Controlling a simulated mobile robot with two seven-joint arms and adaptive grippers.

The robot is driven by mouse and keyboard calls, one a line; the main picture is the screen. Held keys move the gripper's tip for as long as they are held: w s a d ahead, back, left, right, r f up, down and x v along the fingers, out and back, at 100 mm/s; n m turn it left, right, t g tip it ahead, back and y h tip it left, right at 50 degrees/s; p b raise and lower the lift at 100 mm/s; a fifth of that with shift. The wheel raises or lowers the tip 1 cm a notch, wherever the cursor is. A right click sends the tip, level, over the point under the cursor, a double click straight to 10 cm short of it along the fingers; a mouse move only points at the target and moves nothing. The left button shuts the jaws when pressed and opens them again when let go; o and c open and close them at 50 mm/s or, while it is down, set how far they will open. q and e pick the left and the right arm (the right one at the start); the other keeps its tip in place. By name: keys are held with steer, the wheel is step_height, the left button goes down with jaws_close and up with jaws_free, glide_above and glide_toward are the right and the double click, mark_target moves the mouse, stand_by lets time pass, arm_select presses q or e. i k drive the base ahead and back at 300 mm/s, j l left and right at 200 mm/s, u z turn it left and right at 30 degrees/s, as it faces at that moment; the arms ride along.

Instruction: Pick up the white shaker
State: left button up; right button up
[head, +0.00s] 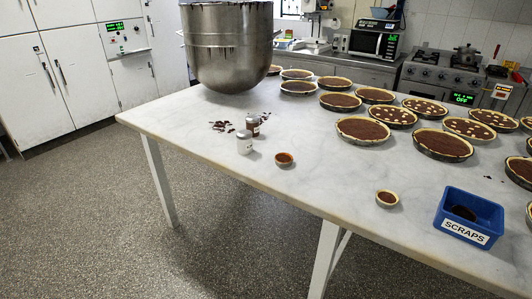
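A small white shaker (245,145) stands upright on the marble table (190,150), near its front left part. Neither of my grippers shows in the head view, and nothing is touching the white shaker.
A large steel bowl (228,50) is behind the shaker. Dark crumbs (222,126) lie to its left, a small tart (284,159) to its right. Several pies (362,130) fill the table's back and right. A blue scraps bin (468,215) stands near the front right edge.

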mark_target(244, 136)
steer(key=i+j+z, duration=0.15)
steer(key=z, duration=0.3)
steer(key=i+j+z, duration=0.1)
steer(key=z, duration=0.35)
steer(key=i+j+z, duration=0.2)
steer(key=j, duration=0.3)
steer(key=j+z, duration=0.15)
steer(key=j, duration=0.35)
